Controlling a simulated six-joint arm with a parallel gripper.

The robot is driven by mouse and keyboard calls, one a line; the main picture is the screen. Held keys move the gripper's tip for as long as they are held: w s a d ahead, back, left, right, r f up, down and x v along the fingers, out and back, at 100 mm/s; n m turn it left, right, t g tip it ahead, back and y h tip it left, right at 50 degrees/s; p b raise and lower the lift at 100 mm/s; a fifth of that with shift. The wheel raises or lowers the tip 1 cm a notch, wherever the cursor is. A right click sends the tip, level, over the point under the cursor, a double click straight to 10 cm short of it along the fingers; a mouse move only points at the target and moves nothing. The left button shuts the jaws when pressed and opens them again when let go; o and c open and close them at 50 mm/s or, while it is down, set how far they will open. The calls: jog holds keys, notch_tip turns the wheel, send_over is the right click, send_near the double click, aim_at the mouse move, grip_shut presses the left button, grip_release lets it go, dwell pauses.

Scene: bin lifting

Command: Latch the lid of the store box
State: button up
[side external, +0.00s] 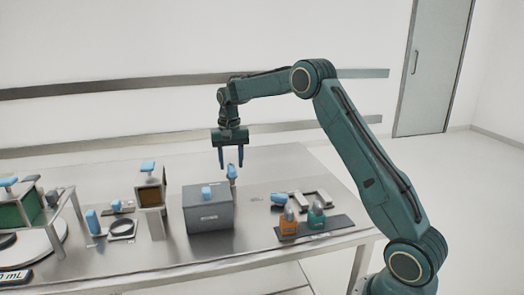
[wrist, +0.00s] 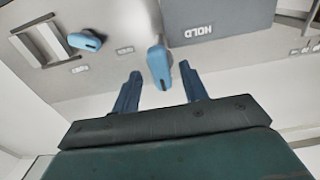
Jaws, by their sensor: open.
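A grey box (side external: 208,214) stands on the table with its lid down and a small blue knob (side external: 206,191) on top. In the wrist view a grey face of what looks like this box (wrist: 215,15) reads HOLD. An upright blue handle (side external: 232,173) stands just behind the box's right rear corner; it also shows in the wrist view (wrist: 158,62). I cannot tell whether it is joined to the box. My gripper (side external: 231,167) is open and points down around or just above this handle. In the wrist view the handle lies between the fingers (wrist: 162,85), with visible gaps on both sides.
Right of the box are a grey bracket (side external: 317,197), a small blue handle (side external: 279,197) and a dark tray (side external: 335,229) with an orange and a green bottle. Bare table lies behind.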

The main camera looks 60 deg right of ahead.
jog(key=shift+f, duration=0.8)
grip_shut()
